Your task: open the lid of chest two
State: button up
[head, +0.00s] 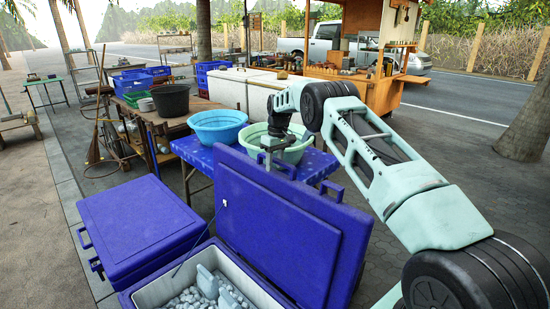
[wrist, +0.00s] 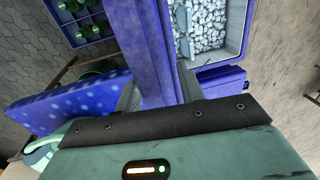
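Two blue chests are in the head view; I see no label telling which is chest two. The left chest (head: 140,222) has its lid down. The right chest (head: 160,293) is open, with pale ice-like lumps inside; it also shows in the wrist view (wrist: 242,45). Its blue lid (head: 290,225) stands raised, leaning back toward the table. My gripper (head: 268,158) is at the lid's upper edge. In the wrist view the gripper's fingers (wrist: 160,92) lie either side of the lid (wrist: 150,45); whether they press on it cannot be told.
Behind the lid is a blue-covered table (head: 190,152) with a blue basin (head: 217,126) and a pale green basin (head: 295,150), close to my gripper. A dark bucket (head: 171,99) stands on a table farther left.

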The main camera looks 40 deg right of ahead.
notch_tip(320, 180, up, 17)
jog(key=d+p, duration=0.2)
jog(key=p, duration=0.2)
jog(key=shift+w+d, duration=0.15)
jog(key=shift+w, duration=0.1)
dwell(0.6)
